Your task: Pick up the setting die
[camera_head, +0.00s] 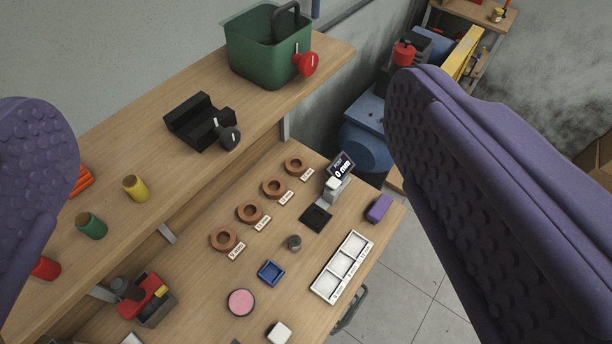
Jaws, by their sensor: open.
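A small dark grey metal cylinder (294,243), which looks like the setting die, stands on the lower wooden bench between the ring-shaped rests and the white tray. I cannot tell its fine shape at this size. My gripper (238,115) shows as two purple, studded fingers, one at the left edge and one large at the right. They are wide apart with nothing between them. The grey cylinder lies beyond the fingers, well below and ahead of them, and nothing touches it.
Around it are several brown rings (250,211) with labels, a blue square tray (271,273), a pink disc (241,303), a white compartment tray (342,267), a purple block (379,208) and a 0 mm display (342,165). The raised shelf (110,180) carries a green bin (262,60).

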